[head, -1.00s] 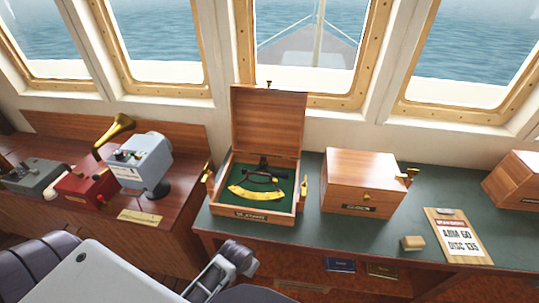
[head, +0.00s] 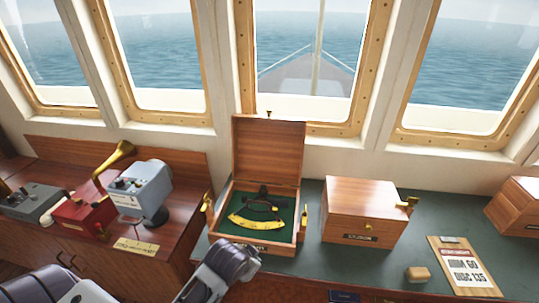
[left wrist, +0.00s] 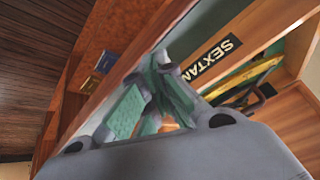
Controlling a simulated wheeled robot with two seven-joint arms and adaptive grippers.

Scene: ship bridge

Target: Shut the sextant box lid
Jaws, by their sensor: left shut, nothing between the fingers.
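The sextant box (head: 298,232) stands on the green desk top with its wooden lid (head: 268,150) raised upright at the back. A brass sextant (head: 258,217) lies inside on green lining. In the left wrist view the box's front wall (left wrist: 190,80) carries a label reading "SEXTAN", partly cut off. My left gripper (left wrist: 150,95) is shut and empty, close to the front of the box; I cannot tell whether it touches. My right gripper is not in view.
A closed wooden box (head: 365,212) stands just right of the sextant box, and another (head: 515,207) at the far right. A clipboard (head: 465,265) and a small wooden block (head: 417,275) lie on the desk. Instruments, including a grey-blue one (head: 140,187), stand on the left counter.

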